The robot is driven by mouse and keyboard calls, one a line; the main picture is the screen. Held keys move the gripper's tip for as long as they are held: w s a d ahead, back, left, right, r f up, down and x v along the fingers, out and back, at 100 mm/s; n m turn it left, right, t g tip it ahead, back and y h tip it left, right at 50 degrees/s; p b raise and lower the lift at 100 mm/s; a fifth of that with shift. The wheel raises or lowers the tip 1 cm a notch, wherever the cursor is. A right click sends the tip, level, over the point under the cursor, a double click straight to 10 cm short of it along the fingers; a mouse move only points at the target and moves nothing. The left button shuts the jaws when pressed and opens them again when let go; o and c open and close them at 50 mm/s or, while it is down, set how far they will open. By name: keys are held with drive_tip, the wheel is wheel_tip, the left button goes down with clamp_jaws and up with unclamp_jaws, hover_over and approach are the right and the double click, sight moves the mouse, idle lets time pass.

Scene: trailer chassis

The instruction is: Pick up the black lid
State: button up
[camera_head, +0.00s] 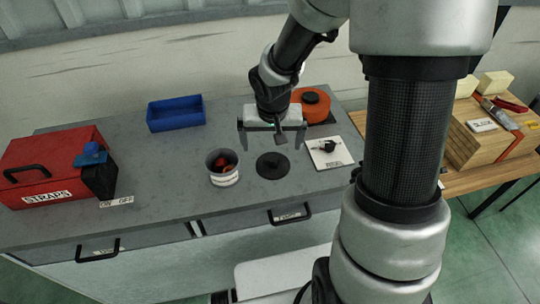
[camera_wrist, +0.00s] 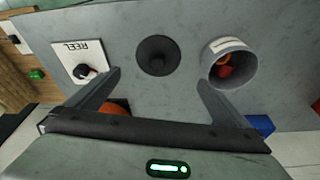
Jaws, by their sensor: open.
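The black lid (camera_head: 272,165) is a round dark disc with a raised centre. It lies flat on the grey worktop, just right of a white-labelled canister. In the wrist view the lid (camera_wrist: 158,55) lies ahead of my fingertips, near the middle between them. My gripper (camera_head: 272,139) is open and empty, above and a little behind the lid, with its fingers apart. The gripper also shows in the wrist view (camera_wrist: 157,80). Nothing touches the lid.
The open canister (camera_head: 224,178) holds red and orange items. A white REEL plate (camera_head: 330,152) with a black knob lies right of the lid. An orange round reel (camera_head: 313,106) sits behind. A blue tray (camera_head: 176,113) and red STRAPS box (camera_head: 50,168) stand left.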

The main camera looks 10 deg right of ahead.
hover_over(273, 160)
drive_tip(key=f, duration=0.5)
drive_tip(key=shift+s+a+b, duration=0.3)
drive_tip(key=shift+s+a, duration=0.1)
drive_tip(key=shift+s+d+b+x, duration=0.1)
drive_tip(key=shift+s+x, duration=0.05)
drive_tip(key=shift+x, duration=0.75)
drive_tip(key=shift+s+d+b+x, duration=0.1)
drive_tip(key=shift+x, duration=0.75)
drive_tip(key=shift+s+d+b+x, duration=0.1)
drive_tip(key=shift+s+x, duration=0.05)
drive_tip(key=shift+x, duration=0.75)
drive_tip(key=shift+c, duration=0.4)
drive_tip(key=c, duration=1)
